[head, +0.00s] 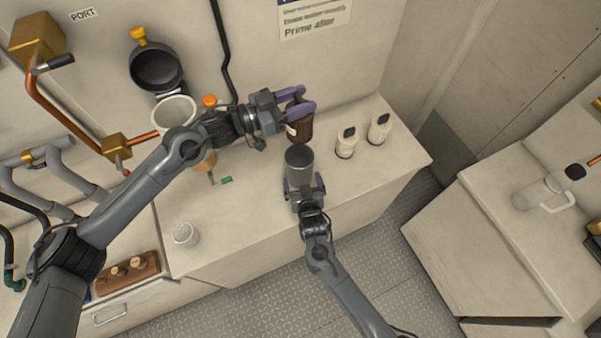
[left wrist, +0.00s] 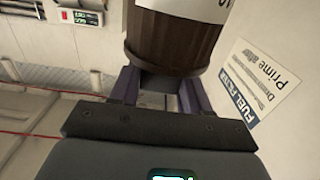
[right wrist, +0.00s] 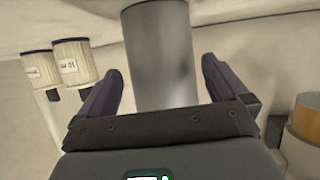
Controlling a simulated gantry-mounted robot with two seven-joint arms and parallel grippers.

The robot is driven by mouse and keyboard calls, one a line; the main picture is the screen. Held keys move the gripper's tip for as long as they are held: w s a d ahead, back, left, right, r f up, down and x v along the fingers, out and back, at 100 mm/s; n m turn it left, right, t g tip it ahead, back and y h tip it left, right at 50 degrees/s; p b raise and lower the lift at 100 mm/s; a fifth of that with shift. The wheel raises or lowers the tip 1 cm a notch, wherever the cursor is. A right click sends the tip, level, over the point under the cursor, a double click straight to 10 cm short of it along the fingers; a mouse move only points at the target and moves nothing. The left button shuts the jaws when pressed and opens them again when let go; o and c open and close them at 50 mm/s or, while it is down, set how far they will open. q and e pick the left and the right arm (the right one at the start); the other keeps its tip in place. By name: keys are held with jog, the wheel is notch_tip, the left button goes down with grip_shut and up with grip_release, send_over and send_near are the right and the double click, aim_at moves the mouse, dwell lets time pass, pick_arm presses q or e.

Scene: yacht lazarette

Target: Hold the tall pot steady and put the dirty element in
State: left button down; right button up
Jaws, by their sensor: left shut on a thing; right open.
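The dirty element (head: 301,130) is a dark brown pleated cylinder with a pale label. My left gripper (head: 303,103) is shut on it and holds it up over the bench, just behind the tall pot in the head view. The element also fills the top of the left wrist view (left wrist: 175,42). The tall pot (head: 299,163) is a grey metal cylinder with an open top, upright on the bench. My right gripper (head: 304,187) is open, with its fingers on either side of the pot's lower part. In the right wrist view (right wrist: 160,60) the pot stands between the spread fingers, with gaps showing.
Two cream elements with dark tops, one nearer (head: 346,145) and one farther (head: 379,130), stand right of the pot. A small clear cup (head: 185,234) sits at the bench's front left.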

jog(key=shift+x, duration=2.3)
jog(key=c, duration=0.7)
jog(key=shift+f, duration=0.1)
jog(key=shift+c, duration=0.2)
